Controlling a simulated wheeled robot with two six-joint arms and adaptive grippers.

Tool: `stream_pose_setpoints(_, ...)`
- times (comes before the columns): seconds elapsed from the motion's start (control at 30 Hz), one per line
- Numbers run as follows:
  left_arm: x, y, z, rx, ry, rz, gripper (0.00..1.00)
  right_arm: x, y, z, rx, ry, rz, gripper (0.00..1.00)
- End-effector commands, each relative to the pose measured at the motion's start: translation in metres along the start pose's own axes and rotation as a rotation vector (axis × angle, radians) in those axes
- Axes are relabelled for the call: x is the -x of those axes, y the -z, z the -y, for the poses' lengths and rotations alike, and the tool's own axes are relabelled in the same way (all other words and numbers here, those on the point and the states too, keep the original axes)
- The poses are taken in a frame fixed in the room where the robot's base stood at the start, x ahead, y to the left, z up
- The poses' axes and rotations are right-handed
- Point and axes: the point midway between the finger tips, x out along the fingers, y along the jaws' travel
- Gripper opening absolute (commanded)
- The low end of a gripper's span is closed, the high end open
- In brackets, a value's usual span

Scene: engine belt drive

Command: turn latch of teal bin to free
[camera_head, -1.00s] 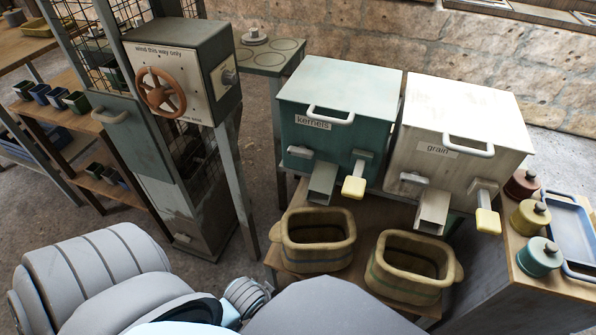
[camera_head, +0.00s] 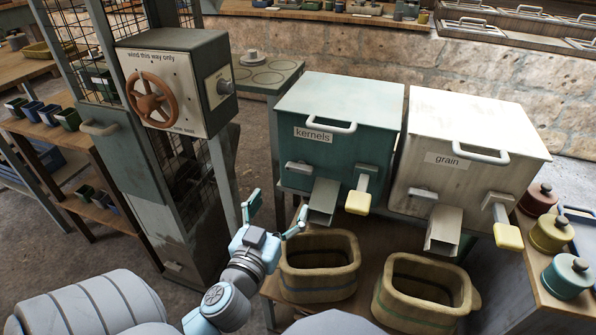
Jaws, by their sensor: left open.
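The teal bin (camera_head: 345,110) labelled "kernels" stands in the middle of the view. A small grey latch bar (camera_head: 299,167) lies roughly level on the left of its front. A chute (camera_head: 323,200) sticks out below, and a lever with a yellow end (camera_head: 358,202) hangs to its right. My left gripper (camera_head: 277,212) is open and empty, its fingers pointing up, in front of the bin and below left of the latch. It appears apart from the bin. My right gripper is out of view.
Two tan tubs (camera_head: 318,284) (camera_head: 410,313) stand below the chutes. A white "grain" bin (camera_head: 465,130) stands to the right. Lidded jars (camera_head: 567,277) are at far right. A cabinet with an orange wheel (camera_head: 149,98) stands at left.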

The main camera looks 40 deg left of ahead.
Motion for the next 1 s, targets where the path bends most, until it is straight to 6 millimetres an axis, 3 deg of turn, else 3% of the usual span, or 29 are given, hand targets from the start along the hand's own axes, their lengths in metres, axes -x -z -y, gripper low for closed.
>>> stream_pose_setpoints(0.3, -0.089, -0.001, 0.001, -0.001, 0.004, -0.001, 0.78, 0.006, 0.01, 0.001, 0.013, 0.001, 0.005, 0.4)
stream_pose_setpoints(0.43, -0.113, -0.002, 0.001, -0.001, 0.004, 0.001, 0.78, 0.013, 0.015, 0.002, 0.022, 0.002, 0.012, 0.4)
stream_pose_setpoints(0.6, -0.126, -0.001, 0.001, -0.001, 0.004, 0.003, 0.78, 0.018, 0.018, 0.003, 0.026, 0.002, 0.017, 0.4)
stream_pose_setpoints(0.83, -0.126, -0.001, 0.001, -0.001, 0.003, 0.004, 0.77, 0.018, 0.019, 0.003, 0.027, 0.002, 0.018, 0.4)
stream_pose_setpoints(1.0, -0.126, -0.001, 0.001, -0.001, 0.003, 0.004, 0.5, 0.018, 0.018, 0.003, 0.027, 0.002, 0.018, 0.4)
